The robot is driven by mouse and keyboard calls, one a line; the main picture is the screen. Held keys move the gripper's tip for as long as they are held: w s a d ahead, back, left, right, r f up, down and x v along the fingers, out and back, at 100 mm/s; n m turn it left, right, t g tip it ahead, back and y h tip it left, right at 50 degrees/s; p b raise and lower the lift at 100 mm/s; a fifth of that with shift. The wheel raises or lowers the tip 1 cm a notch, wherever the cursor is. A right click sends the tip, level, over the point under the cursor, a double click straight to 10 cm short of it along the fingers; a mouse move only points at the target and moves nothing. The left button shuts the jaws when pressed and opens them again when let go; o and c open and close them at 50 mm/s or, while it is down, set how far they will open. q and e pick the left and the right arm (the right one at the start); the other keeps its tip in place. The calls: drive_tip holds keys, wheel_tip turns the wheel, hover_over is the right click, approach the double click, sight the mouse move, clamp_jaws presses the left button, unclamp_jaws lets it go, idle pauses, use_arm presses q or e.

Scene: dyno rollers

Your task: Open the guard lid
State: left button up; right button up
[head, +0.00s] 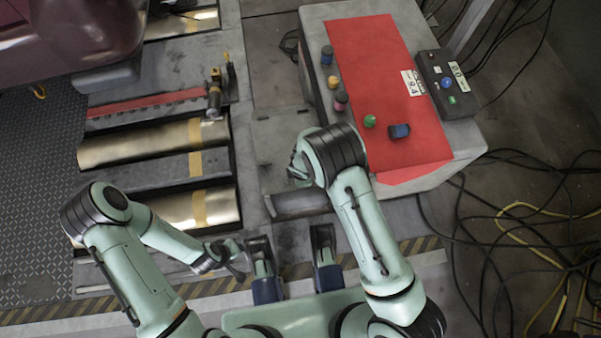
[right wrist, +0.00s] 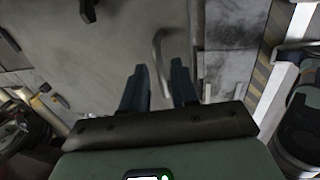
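I cannot tell for certain which part is the guard lid. A flat grey metal plate (head: 285,137) lies between the rollers and the control cabinet. In the right wrist view a broad grey surface (right wrist: 110,35) lies ahead, with a thin bent grey bar (right wrist: 158,48) like a handle against it. My right gripper (right wrist: 160,68) is open, its two dark fingers apart and pointing towards that bar, with nothing seen held between them. In the head view it is mostly hidden by my right arm. My left gripper (head: 238,262) is low near the striped edge; its fingers are unclear.
Metal rollers (head: 140,145) lie at left, below a dark red vehicle body (head: 70,35). A grey cabinet (head: 320,20) with a red top (head: 365,60) carries several coloured knobs. A black button box (head: 445,85) sits at its right side. Loose cables (head: 530,215) cover the floor at right.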

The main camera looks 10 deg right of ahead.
clamp_jaws()
idle(1.2)
